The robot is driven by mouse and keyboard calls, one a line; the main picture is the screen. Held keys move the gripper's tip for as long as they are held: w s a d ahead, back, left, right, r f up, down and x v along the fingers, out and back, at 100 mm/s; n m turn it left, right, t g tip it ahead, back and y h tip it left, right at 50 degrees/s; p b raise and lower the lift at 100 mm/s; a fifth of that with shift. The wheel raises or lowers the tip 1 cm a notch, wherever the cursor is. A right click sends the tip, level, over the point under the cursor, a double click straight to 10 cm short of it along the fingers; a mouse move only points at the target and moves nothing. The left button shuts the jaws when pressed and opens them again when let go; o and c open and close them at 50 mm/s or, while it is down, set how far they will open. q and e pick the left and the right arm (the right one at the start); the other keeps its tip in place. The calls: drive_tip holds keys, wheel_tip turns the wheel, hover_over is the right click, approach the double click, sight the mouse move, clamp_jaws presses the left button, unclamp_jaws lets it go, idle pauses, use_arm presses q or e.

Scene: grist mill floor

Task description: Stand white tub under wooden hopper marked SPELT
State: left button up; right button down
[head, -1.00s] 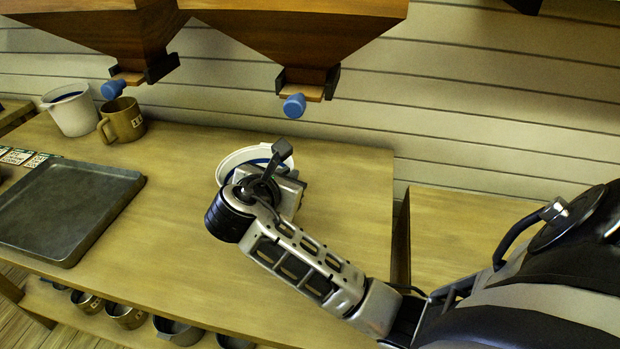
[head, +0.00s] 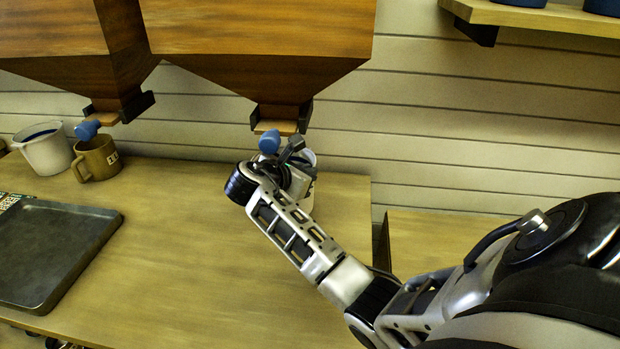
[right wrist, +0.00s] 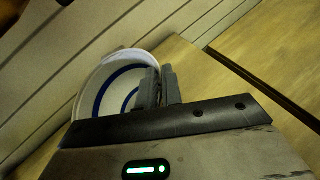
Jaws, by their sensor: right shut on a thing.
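The white tub (head: 308,158) is mostly hidden behind my right gripper (head: 292,174) in the head view. In the right wrist view the tub (right wrist: 104,82) shows its open top and blue rings inside, with my right gripper's fingers (right wrist: 158,86) shut on its rim. The tub is just below the spout of the right-hand wooden hopper (head: 262,55). Whether its base touches the bench is hidden. A second wooden hopper (head: 75,55) hangs to the left. No SPELT marking is readable on either hopper. My left gripper is not in view.
A wooden bench (head: 180,235) runs below the hoppers, with clear room in its middle. A white jug (head: 45,152) and a brown mug (head: 97,160) stand at the back left. A dark tray (head: 50,250) lies at the left. Blue knobs (head: 269,142) stick out at the spouts.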

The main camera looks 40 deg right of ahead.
drive_tip(key=shift+w+d, duration=0.2)
drive_tip(key=shift+d, duration=0.7)
drive_tip(key=shift+f, duration=1.75)
drive_tip(key=c, duration=1.6)
unclamp_jaws()
drive_tip(key=shift+o, duration=0.2)
drive_tip(key=shift+a, duration=0.1)
drive_tip(key=v, duration=1.2)
